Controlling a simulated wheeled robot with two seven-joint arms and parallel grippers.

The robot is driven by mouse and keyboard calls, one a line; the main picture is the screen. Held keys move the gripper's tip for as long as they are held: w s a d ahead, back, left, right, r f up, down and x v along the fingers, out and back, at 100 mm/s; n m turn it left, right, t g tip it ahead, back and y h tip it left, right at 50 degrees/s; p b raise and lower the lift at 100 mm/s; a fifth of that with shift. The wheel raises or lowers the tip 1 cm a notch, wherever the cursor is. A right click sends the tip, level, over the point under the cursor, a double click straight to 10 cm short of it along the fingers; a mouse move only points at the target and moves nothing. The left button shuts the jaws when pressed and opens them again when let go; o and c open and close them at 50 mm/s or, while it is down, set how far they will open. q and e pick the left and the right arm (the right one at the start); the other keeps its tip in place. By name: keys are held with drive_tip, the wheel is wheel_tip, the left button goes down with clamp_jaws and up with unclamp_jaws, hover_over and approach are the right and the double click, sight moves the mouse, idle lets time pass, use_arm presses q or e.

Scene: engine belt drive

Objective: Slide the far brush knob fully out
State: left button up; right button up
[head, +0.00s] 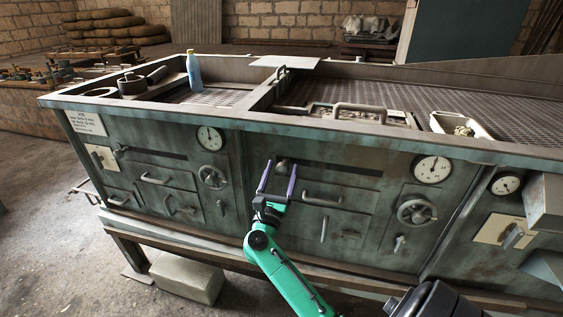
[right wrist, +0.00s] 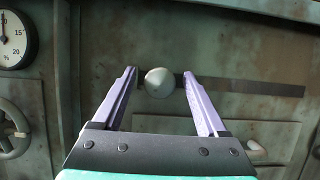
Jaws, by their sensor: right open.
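A round pale grey knob (right wrist: 159,82) sits at the left end of a dark horizontal slot (right wrist: 250,88) in the green machine front. In the head view the knob (head: 282,167) and slot (head: 340,168) are in the middle section. My right gripper (head: 279,165) is open in front of the panel. In the right wrist view its two purple fingers (right wrist: 159,74) stand on either side of the knob, with gaps on both sides. Another slot (head: 158,154) in the left section has a small knob (head: 121,150) at its left end. My left gripper is out of view.
Drawer handles (head: 321,200), a handwheel (head: 416,211) and round gauges (head: 433,169) stand out from the panel. The machine's top rim (head: 330,128) overhangs above. A blue bottle (head: 193,72) stands on top. Floor (head: 60,240) is free at the left.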

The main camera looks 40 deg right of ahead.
drive_tip(key=shift+w+d+r, duration=0.3)
drive_tip(key=shift+d, duration=0.2)
drive_tip(key=shift+f, duration=0.1)
clamp_jaws()
idle(1.0)
